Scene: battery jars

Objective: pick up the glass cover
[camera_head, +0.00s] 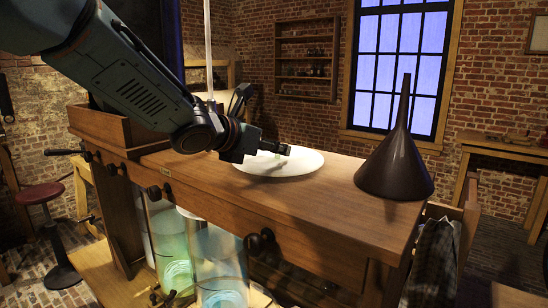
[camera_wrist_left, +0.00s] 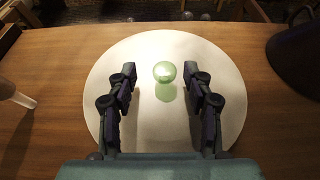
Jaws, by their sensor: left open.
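The glass cover appears as a pale round disc (camera_head: 303,162) lying flat on the wooden table top. In the left wrist view the disc (camera_wrist_left: 222,62) fills the middle, with a round green glass knob (camera_wrist_left: 165,70) standing on it. My left gripper (camera_head: 277,150) reaches in from the left, low over the disc. In the wrist view its two fingers (camera_wrist_left: 160,78) are apart, with the knob between or just beyond the fingertips. A clear gap shows on each side of the knob. In the head view the gripper largely hides the knob. My right gripper is not in view.
A dark funnel (camera_head: 394,165) stands mouth down on the table (camera_head: 300,196) to the right of the disc. Glass jars (camera_head: 215,262) stand under the table top. A wooden box (camera_head: 115,128) is at the left end. The table's front edge has dark knobs (camera_head: 258,241).

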